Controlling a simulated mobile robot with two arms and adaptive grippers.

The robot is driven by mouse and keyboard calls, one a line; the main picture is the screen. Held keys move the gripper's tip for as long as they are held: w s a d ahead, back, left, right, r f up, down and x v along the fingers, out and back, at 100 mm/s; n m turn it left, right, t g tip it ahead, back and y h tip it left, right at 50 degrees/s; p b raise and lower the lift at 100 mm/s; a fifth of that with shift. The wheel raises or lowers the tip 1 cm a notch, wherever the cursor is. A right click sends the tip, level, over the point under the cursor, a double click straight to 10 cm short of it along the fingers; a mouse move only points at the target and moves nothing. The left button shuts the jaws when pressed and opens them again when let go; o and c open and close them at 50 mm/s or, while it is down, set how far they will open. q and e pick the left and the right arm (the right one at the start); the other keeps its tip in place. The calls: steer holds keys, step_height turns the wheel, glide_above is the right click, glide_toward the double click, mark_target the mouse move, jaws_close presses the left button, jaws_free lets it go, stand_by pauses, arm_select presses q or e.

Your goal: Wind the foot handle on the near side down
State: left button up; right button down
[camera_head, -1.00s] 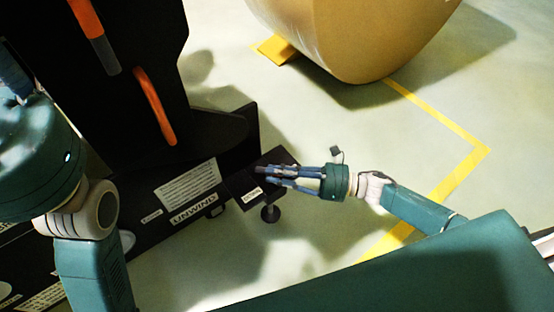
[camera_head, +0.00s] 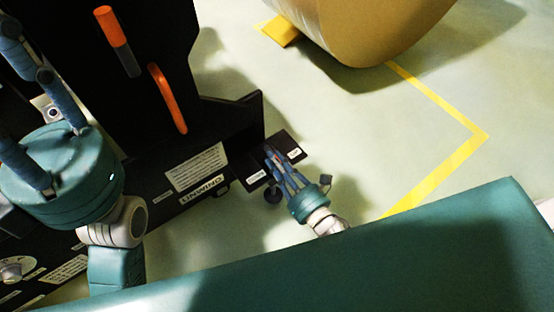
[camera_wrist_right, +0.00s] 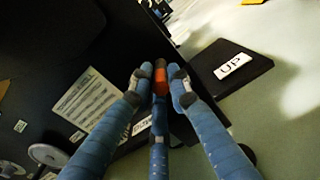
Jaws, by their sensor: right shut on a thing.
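The foot handle (camera_wrist_right: 160,82) shows in the right wrist view as a small orange grip between my fingers. It sits at the black foot bracket (camera_head: 291,147) on the near side of the black unwind stand (camera_head: 230,130). My right gripper (camera_head: 270,156) is shut on the handle, its blue fingers pointing up and left in the head view; the fingers mostly hide the handle there. An "UP" label (camera_wrist_right: 232,66) lies on the bracket. A dark round foot (camera_head: 272,195) shows below it. My left gripper (camera_head: 35,100) is at the left, fingers spread and empty.
A large brown kraft roll (camera_head: 370,25) rests at the top, with a yellow chock (camera_head: 277,31) beside it. Orange handles (camera_head: 167,98) stand on the stand's upright. Yellow tape (camera_head: 440,172) marks the floor, which is clear right of the bracket.

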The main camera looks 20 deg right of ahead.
steer(key=shift+w+d+r+m+h, duration=0.25)
steer(key=shift+r+m+h, duration=0.2)
steer(key=shift+h, duration=0.15)
steer(key=c, duration=1.7)
jaws_free()
steer(key=shift+s+f, duration=0.1)
steer(key=shift+f, duration=0.05)
steer(key=shift+s+f, duration=0.1)
steer(key=shift+s, duration=0.2)
steer(key=shift+v, duration=3.5)
